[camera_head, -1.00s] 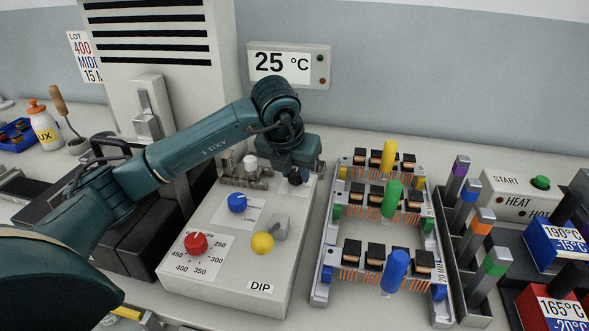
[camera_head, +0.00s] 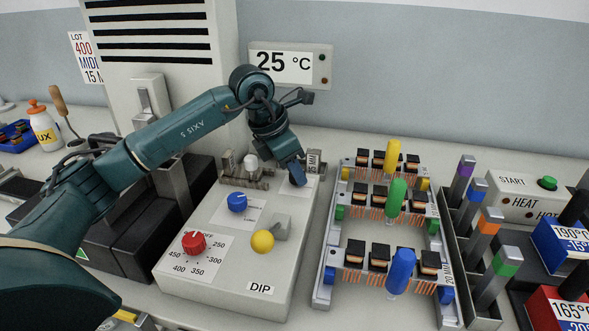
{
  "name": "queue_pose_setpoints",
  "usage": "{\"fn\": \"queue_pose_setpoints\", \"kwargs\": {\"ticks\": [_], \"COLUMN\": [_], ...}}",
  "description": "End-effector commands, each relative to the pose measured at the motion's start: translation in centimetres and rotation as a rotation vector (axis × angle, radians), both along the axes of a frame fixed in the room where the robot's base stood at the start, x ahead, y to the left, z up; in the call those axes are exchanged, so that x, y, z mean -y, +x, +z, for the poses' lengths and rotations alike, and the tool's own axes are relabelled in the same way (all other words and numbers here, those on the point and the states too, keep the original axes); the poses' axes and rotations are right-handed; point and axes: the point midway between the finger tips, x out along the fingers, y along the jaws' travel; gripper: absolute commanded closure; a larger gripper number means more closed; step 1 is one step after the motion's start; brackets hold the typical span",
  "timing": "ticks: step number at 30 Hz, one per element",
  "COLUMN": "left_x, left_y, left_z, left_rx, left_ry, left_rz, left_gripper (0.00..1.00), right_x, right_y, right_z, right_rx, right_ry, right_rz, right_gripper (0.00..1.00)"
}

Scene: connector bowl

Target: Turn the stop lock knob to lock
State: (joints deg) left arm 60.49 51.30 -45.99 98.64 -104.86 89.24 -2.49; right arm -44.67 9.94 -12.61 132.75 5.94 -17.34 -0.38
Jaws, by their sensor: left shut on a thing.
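The stop lock knob is hidden behind my left gripper at the back right of the light grey control box (camera_head: 215,270). My left gripper (camera_head: 298,180) points down at that corner, its wrist tilted, and is shut on the knob; the fingers cover it, so its turn cannot be read. My right gripper is not in view.
The box also bears a red dial (camera_head: 194,243), a blue knob (camera_head: 237,201) and a yellow-ended lever (camera_head: 263,241). Right of it stands a rack (camera_head: 325,285) of coils with coloured handles. A 25 °C display (camera_head: 287,63) hangs behind.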

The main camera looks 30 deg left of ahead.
Motion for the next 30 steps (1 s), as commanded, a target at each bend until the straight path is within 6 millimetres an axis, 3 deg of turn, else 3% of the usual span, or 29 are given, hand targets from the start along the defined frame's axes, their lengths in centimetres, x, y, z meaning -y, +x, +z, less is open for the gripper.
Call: {"fn": "queue_pose_setpoints", "kwargs": {"ticks": [18, 30], "left_x": [-0.23, -0.29], "left_y": [0.42, 0.54], "left_z": [0.23, 0.16], "left_rx": [0.003, 0.003], "left_ry": [-0.001, 0.001], "left_rz": [-0.555, -0.756], "left_gripper": [0.94, 0.94], "right_x": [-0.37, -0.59], "right_y": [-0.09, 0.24], "right_z": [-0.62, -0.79], "right_rx": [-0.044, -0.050], "right_ry": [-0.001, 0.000], "right_rz": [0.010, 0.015], "right_gripper": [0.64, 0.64]}}
